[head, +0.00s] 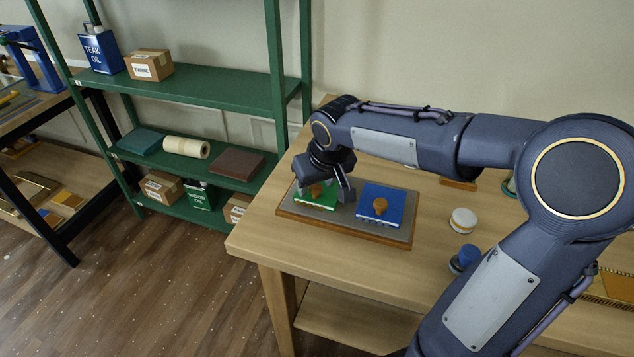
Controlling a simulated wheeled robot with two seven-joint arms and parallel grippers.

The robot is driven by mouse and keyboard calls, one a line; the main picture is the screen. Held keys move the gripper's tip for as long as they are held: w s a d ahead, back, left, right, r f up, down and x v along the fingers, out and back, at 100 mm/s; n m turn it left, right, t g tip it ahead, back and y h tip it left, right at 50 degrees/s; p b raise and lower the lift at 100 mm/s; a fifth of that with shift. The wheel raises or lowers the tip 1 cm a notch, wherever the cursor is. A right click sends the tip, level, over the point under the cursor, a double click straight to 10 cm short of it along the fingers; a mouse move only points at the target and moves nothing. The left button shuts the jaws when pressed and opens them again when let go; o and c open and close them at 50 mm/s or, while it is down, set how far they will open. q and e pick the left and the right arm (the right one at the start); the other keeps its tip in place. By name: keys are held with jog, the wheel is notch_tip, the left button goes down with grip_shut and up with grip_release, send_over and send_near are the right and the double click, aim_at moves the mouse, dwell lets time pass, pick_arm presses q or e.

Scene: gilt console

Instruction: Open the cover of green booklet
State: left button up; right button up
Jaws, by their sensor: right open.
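The green booklet (312,200) lies on a grey board with a wooden rim (340,218), on the table's left part. It has an orange-brown knob-like piece on top. A blue booklet (381,206) with a similar piece lies beside it to the right. My right gripper (325,190) is open, pointing down over the green booklet, and hides its back part. I cannot tell whether its fingers touch the booklet. The cover looks flat. My left gripper is not in view.
A white round container (463,220) and a blue-topped item (464,258) stand to the right on the wooden table (290,235). Green shelves (205,88) stand behind at left. My right arm hides much of the table's right side.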

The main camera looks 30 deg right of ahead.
jog(key=shift+c, duration=0.2)
grip_shut()
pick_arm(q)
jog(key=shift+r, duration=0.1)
pick_arm(e)
jog(key=shift+r, duration=0.1)
